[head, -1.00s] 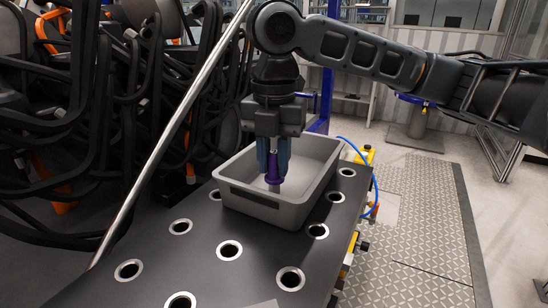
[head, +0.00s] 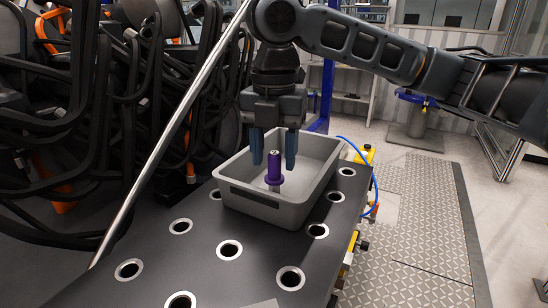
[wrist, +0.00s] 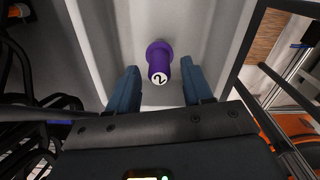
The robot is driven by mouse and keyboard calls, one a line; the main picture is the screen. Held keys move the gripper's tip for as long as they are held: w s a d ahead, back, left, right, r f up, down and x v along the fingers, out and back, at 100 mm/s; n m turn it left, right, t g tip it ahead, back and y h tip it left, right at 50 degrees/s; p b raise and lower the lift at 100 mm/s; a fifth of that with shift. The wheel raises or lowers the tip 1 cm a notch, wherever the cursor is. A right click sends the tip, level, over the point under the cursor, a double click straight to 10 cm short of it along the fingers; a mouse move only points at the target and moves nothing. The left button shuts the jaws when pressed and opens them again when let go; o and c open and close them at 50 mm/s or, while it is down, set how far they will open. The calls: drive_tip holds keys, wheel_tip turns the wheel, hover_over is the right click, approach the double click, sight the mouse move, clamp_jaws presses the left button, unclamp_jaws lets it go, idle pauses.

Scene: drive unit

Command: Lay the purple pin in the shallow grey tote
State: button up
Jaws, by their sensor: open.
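The purple pin (head: 274,168) stands upright inside the shallow grey tote (head: 262,207), its grey lower end toward the tote floor. In the wrist view the pin (wrist: 158,62) shows its pale top marked with a 2, beyond the fingertips and between their lines. My gripper (head: 274,164) is open, with one blue finger on each side of the pin and a visible gap to each. The gripper (wrist: 160,72) holds nothing. The tote's front wall hides the foot of the pin in the head view.
The tote sits on a dark plate (head: 205,257) with several metal-ringed holes. A slanted metal rod (head: 165,140) and black looped frames stand to the left. A blue hose (head: 374,185) and yellow parts (head: 364,153) lie along the plate's right edge.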

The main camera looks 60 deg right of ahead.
wheel_tip(320, 180, up, 11)
drive_tip(key=shift+f, duration=0.15)
drive_tip(key=shift+a, duration=0.1)
idle(0.3)
